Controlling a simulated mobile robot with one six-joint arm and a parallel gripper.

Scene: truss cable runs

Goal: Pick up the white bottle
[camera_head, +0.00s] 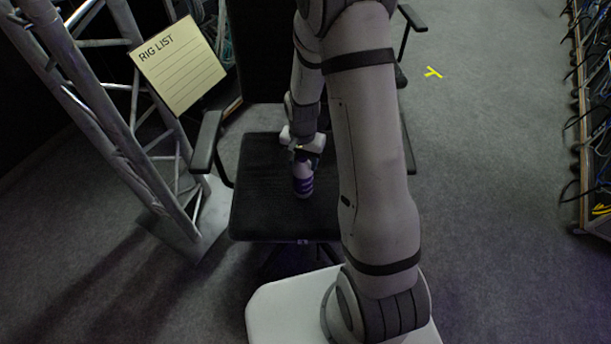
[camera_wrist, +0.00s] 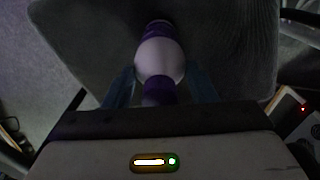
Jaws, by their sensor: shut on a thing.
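The white bottle (camera_head: 302,172) has purple bands and is over the black chair seat (camera_head: 262,185) in the head view. I cannot tell whether it touches the seat. My gripper (camera_head: 304,158) comes down on it from above. In the wrist view the bottle's pale round body (camera_wrist: 160,58) lies between the two fingers of my gripper (camera_wrist: 161,82), which are shut on it. A purple part is at each end of the body. The bottle's near end is hidden behind the gripper housing.
A metal truss (camera_head: 110,130) with a "RIG LIST" sign (camera_head: 178,66) stands at left. A cable rack (camera_head: 594,120) lines the right edge. The carpet between chair and rack is clear, with a yellow tape mark (camera_head: 433,72).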

